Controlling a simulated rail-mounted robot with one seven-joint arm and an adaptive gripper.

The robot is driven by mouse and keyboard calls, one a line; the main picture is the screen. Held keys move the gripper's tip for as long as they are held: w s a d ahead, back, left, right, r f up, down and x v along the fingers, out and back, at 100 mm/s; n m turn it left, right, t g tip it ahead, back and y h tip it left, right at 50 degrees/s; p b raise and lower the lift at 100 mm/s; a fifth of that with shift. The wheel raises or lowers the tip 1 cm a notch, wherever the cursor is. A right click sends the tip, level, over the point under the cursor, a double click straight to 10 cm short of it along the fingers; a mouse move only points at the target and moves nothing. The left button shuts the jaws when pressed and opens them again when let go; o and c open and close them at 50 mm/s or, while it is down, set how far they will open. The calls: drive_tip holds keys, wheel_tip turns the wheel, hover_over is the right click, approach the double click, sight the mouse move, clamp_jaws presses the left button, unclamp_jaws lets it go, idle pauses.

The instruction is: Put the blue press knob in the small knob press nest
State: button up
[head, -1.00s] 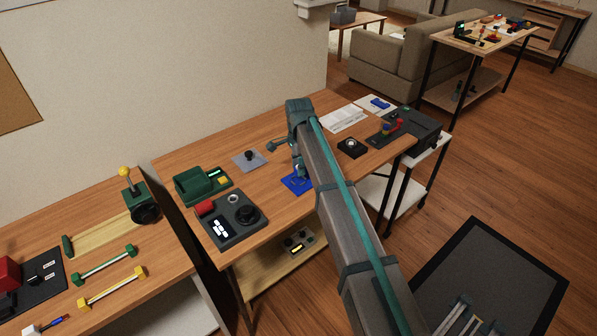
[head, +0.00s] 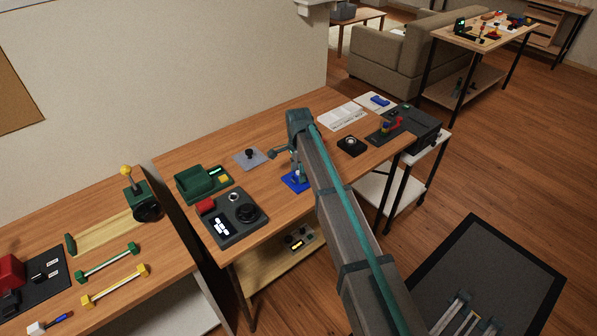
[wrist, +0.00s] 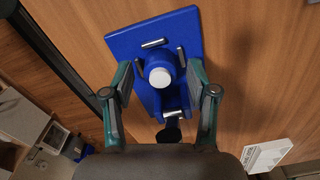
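A blue plate (wrist: 125,42) lies on the wooden table. A round blue knob-like part with a white top (wrist: 161,76) stands on it, with several short metal bars around it. The plate also shows in the head view (head: 293,184), partly behind my arm. My gripper (wrist: 160,100) is open above the plate, one finger on each side of the blue part, with visible gaps. I cannot tell whether the fingertips are level with it. A dark press-like fixture with red, blue and yellow parts (head: 388,127) stands at the table's right. Which fixture is the small knob press nest is unclear.
A black box with a round top (head: 351,146) stands right of my arm. A grey plate with a black knob (head: 250,157), a green device (head: 203,183) and a dark control panel (head: 237,218) stand to the left. White sheets (head: 342,116) lie toward the back.

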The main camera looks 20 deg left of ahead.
sight(298, 173)
wheel_tip(298, 173, up, 12)
drive_tip(key=b, duration=0.3)
drive_tip(key=shift+r, duration=0.15)
idle(0.7)
